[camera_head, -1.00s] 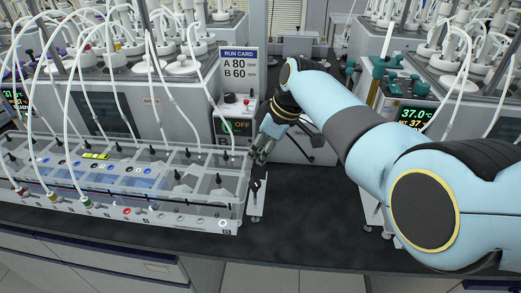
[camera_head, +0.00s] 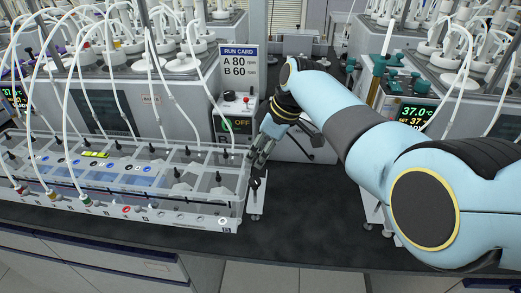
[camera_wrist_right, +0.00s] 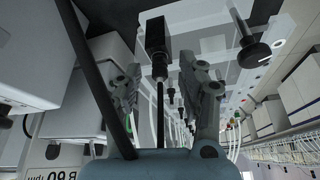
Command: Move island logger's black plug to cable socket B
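My right gripper (camera_head: 260,156) points down at the right end of the clear tank row. In the right wrist view its two fingers (camera_wrist_right: 166,88) stand apart. A black block (camera_wrist_right: 155,36) with a thin black stem, which looks like the black plug, shows in the gap beyond the fingertips; I cannot tell whether they touch it. In the head view a small black piece (camera_head: 256,184) on a slim white stand (camera_head: 256,208) sits just below the gripper. My left gripper is not in view.
The clear tank row (camera_head: 185,222) with several tubes fills the left bench. A run card (camera_head: 238,66) stands above a control box reading OFF (camera_head: 238,125). A dark cable (camera_wrist_right: 95,75) crosses the wrist view beside the left finger. Black bench top (camera_head: 310,225) is clear at front.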

